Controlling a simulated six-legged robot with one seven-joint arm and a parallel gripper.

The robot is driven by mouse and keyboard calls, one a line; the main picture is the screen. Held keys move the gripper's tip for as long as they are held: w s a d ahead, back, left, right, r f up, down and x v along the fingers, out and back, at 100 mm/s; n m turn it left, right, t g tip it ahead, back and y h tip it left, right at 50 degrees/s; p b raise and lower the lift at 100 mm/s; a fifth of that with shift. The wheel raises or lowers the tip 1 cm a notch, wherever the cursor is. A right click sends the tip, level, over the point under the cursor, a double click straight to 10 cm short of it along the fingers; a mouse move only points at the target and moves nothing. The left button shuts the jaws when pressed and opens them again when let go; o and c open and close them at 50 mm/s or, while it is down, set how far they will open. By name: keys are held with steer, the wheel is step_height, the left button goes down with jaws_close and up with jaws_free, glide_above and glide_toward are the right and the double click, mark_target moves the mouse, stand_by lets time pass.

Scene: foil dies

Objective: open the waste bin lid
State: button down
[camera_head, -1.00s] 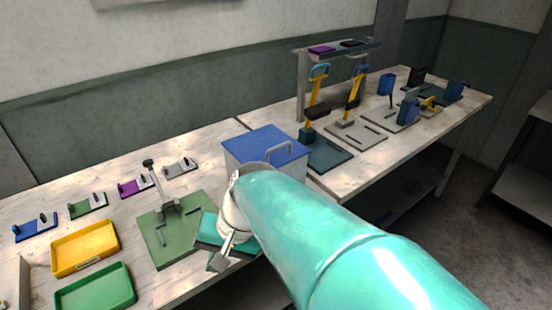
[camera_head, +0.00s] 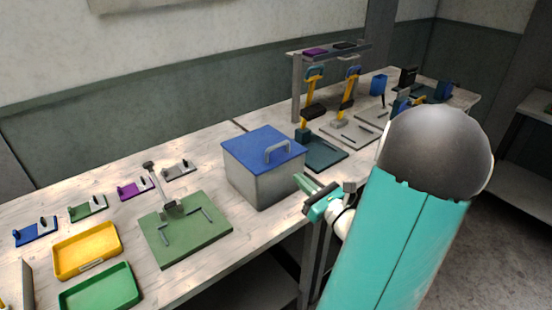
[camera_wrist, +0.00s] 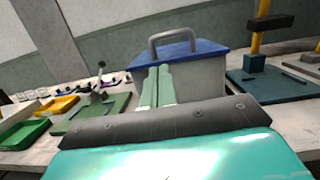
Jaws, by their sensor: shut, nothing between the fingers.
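The waste bin (camera_head: 262,183) is a grey box on the workbench with a flat blue lid (camera_head: 255,142). The lid lies closed and carries a grey loop handle (camera_head: 277,151) near its right front edge. My gripper (camera_head: 302,181) is shut and empty, just in front and to the right of the bin, below lid height. In the wrist view my two green fingers (camera_wrist: 157,86) stand together, pointing at the bin wall (camera_wrist: 197,82), with the handle (camera_wrist: 173,39) above and beyond their tips. Whether the tips touch the bin I cannot tell.
A green base plate with a small lever press (camera_head: 185,230) stands left of the bin. A yellow tray (camera_head: 87,250) and a green tray (camera_head: 98,290) lie farther left. Tools with yellow levers (camera_head: 312,98) stand behind right, beside a grey rack (camera_head: 297,85).

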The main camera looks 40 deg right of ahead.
steer(key=d+x, duration=0.1)
steer(key=x, duration=0.8)
steer(key=shift+w+d+m+h, duration=0.2)
steer(key=shift+m+h, duration=0.1)
steer(key=shift+m, duration=0.1)
steer(key=shift+r, duration=0.3)
steer(key=shift+r+g, duration=0.3)
steer(key=shift+r, duration=0.05)
